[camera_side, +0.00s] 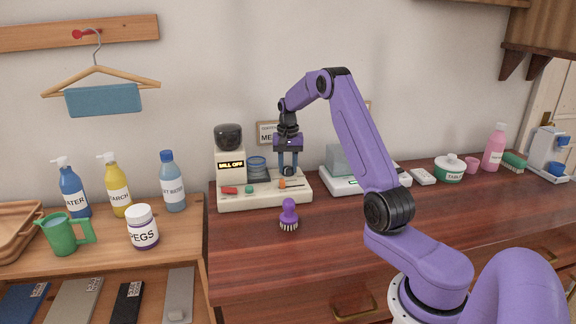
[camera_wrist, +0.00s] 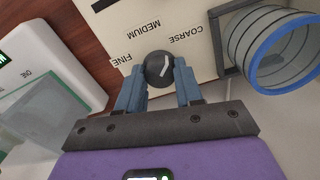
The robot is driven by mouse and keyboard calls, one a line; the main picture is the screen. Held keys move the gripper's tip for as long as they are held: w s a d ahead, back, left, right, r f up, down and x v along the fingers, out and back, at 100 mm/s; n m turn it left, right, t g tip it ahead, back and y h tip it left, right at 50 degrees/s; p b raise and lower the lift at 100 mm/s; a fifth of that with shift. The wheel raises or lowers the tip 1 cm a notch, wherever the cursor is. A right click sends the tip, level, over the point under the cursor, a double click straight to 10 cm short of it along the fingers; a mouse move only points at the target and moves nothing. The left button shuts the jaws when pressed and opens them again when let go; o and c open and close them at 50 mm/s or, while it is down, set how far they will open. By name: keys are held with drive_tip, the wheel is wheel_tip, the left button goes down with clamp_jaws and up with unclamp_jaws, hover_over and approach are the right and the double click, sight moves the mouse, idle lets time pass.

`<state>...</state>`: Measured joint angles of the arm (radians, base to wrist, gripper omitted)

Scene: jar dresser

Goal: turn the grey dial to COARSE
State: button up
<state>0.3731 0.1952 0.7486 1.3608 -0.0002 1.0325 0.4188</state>
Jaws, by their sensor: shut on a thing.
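The grey dial (camera_wrist: 158,68) shows in the wrist view as a dark round knob on the cream mill base (camera_side: 240,200). My gripper (camera_wrist: 160,84) is shut on it, with one blue finger on each side. The dial's white mark slants up and to the right, toward the COARSE side of the labels; whether it lines up exactly with the word I cannot tell. FINE (camera_wrist: 121,59), MEDIUM (camera_wrist: 143,30) and COARSE (camera_wrist: 187,32) are printed around it. In the side view my gripper (camera_side: 288,171) points down over the base's right part, and the dial is hidden there.
The mill's display (camera_side: 231,166) reads MILL OFF. A ringed blue-rimmed cup (camera_wrist: 285,50) stands close to the dial. A white scale (camera_side: 345,184) is just right of the base, and a purple brush (camera_side: 289,214) stands in front. The dresser top at front right is clear.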

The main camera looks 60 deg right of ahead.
sight(287, 168)
drive_tip(key=shift+r+m, duration=0.1)
drive_tip(key=shift+m, duration=1.2)
drive_tip(key=o, duration=1)
drive_tip(key=shift+o, duration=0.2)
wheel_tip(287, 168, up, 17)
drive_tip(key=shift+r, duration=0.2)
